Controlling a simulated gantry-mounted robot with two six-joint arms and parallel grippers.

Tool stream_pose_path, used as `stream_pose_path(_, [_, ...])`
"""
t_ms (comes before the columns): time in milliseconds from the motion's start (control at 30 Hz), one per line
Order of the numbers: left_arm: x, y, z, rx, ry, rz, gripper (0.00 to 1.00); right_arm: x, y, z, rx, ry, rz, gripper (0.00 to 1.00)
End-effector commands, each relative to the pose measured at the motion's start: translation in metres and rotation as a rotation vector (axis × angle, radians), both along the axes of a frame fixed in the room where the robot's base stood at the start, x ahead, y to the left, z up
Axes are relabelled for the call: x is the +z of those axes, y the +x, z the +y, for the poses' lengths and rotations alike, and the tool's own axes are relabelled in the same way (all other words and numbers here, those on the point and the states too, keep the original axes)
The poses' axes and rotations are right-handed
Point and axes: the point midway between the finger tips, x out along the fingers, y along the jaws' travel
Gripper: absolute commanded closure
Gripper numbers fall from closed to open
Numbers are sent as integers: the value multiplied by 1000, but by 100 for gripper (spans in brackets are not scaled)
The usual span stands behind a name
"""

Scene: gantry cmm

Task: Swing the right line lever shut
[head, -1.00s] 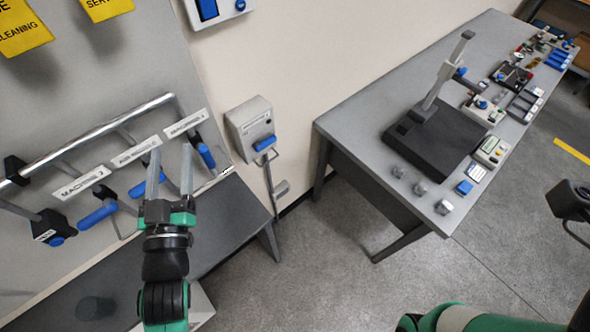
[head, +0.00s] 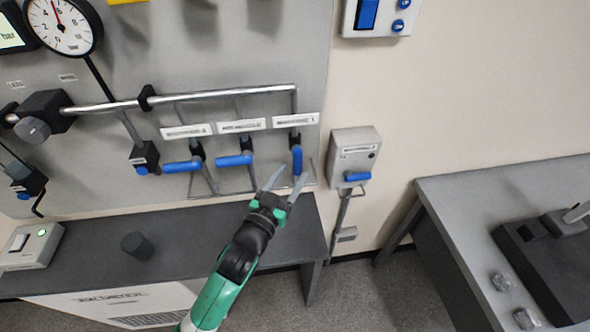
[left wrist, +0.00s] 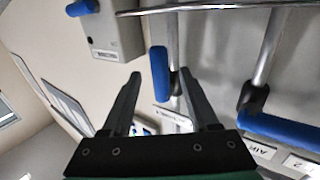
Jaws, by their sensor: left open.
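The right line lever (head: 297,160) has a blue handle hanging down, in line with its pipe, at the right end of the wall manifold in the head view. The middle lever (head: 235,160) and the left lever (head: 182,166) lie crosswise to their pipes. My left gripper (head: 291,172) is open, its fingertips close to the lower end of the right handle. In the left wrist view, the right lever's handle (left wrist: 160,73) shows in the gap between the fingertips; I cannot tell whether they touch it. My right gripper is out of view.
A grey wall box (head: 354,155) with a blue handle is mounted right of the levers. A dark bench (head: 190,230) below carries a black cylinder (head: 138,245) and a switch box (head: 30,246). A grey table (head: 450,200) stands at the right.

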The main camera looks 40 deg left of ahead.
Motion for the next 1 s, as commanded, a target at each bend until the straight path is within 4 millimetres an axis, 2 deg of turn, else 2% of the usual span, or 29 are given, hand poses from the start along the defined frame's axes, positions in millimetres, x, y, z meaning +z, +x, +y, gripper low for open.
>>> stream_pose_path(100, [-1,17,6,1,1,0,39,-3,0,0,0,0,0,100])
stream_pose_path(200, [0,24,9,0,1,0,39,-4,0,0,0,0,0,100])
stream_pose_path(467, [0,26,9,0,1,0,39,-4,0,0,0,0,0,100])
stream_pose_path(800, [0,26,9,0,1,0,99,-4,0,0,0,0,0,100])
stream_pose_path(1000, [0,26,9,0,1,0,100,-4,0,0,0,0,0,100])
